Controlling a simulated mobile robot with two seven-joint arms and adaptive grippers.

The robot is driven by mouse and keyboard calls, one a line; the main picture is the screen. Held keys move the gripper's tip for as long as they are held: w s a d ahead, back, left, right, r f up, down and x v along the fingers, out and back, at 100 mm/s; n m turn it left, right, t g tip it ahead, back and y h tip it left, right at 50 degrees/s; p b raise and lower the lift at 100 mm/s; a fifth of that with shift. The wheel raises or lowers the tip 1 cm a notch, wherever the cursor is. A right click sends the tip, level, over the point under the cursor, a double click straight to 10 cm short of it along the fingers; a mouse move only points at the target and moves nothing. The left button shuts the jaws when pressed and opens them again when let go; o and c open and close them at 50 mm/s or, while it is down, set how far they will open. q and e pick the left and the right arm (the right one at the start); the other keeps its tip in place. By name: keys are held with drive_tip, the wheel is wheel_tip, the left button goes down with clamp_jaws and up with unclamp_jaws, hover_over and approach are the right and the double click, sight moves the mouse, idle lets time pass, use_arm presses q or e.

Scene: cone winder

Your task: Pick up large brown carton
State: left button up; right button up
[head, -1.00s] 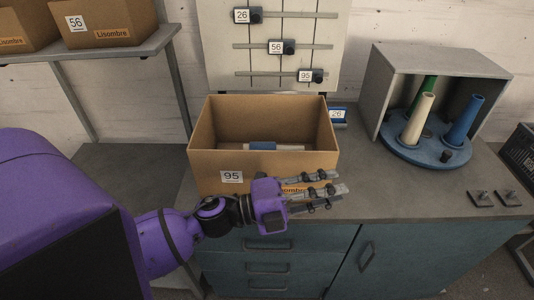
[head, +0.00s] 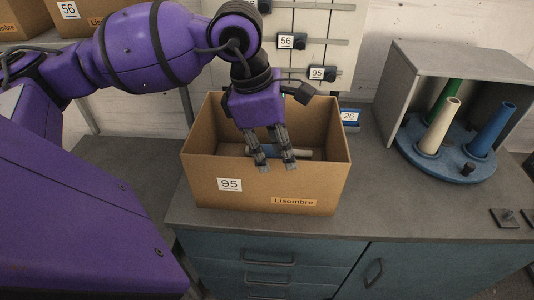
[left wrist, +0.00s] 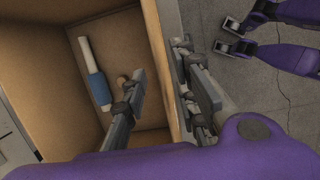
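The large brown carton (head: 255,195), open at the top, stands on the grey counter and carries a "95" label and a "Lisombre" label. My left gripper (head: 275,160) points down at the carton's near wall. In the left wrist view (left wrist: 158,100), one finger is inside the carton and the others are outside, with the wall (left wrist: 160,55) between them. The inner finger is apart from the wall, so the gripper is open. Inside lies a white tube with a blue band (left wrist: 98,85). My right gripper is not in the head view.
A grey hood (head: 440,70) stands at the right over a blue round base (head: 425,160) with white, blue and green cones. A small blue object labelled "26" (head: 349,117) sits right behind the carton. A shelf with cartons (head: 20,27) is at upper left.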

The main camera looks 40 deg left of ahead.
use_arm(q)
wheel_tip(320, 180, down, 10)
drive_tip(key=a+g+y, duration=0.1)
drive_tip(key=shift+s+a+r+p, duration=0.25)
drive_tip(key=shift+s+a+p, duration=0.1)
drive_tip(key=shift+s+p, duration=0.1)
clamp_jaws()
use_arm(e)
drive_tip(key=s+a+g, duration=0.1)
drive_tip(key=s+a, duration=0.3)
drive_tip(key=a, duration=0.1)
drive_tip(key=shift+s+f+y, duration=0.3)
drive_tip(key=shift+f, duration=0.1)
